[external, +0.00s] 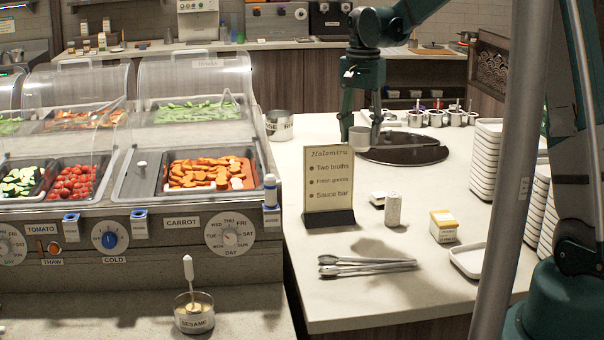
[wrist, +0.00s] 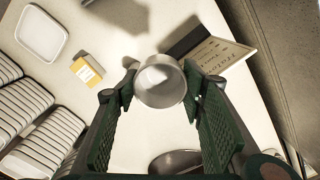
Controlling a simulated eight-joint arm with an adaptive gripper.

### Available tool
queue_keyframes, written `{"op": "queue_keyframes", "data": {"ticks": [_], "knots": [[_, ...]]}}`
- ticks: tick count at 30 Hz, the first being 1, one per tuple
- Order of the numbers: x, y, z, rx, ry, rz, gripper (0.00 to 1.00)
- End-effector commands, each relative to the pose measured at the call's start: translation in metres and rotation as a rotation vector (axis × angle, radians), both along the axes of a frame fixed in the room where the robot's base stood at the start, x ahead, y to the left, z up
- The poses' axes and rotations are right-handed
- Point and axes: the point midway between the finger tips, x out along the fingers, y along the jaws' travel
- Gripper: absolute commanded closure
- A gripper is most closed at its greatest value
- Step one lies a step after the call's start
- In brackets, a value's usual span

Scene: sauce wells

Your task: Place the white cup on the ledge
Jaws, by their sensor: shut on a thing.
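The white cup (external: 359,138) looks pale grey and hangs above the right counter, in front of the dark round plate set in the counter. My gripper (external: 361,132) is shut on it, with a finger at each side. In the wrist view the cup (wrist: 160,84) sits between the fingertips of my gripper (wrist: 160,92), its round end facing the camera. A stone front ledge (external: 110,312) runs below the salad bar at the lower left, well away from the cup. I cannot tell whether this is the task's ledge.
The menu sign (external: 330,180) stands left of and below the cup. A shaker (external: 393,209), yellow-topped box (external: 443,227), tongs (external: 366,266) and white tray (external: 468,260) lie on the counter. Stacked plates (external: 486,165) stand right. A sesame bowl (external: 194,315) sits on the front ledge.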

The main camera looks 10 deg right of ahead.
Motion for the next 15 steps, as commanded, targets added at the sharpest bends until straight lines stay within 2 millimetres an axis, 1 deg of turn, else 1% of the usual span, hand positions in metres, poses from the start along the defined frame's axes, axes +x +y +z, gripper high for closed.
{"op": "queue_keyframes", "data": {"ticks": [1,3,5,15], "knots": [[-0.009,0.011,0.006,0.000,0.000,0.028,0.73],[-0.021,0.025,0.013,0.000,0.000,0.070,0.73],[-0.031,0.036,0.019,0.000,0.000,0.107,0.73],[-0.095,0.101,0.051,0.000,0.000,0.319,0.73]]}}
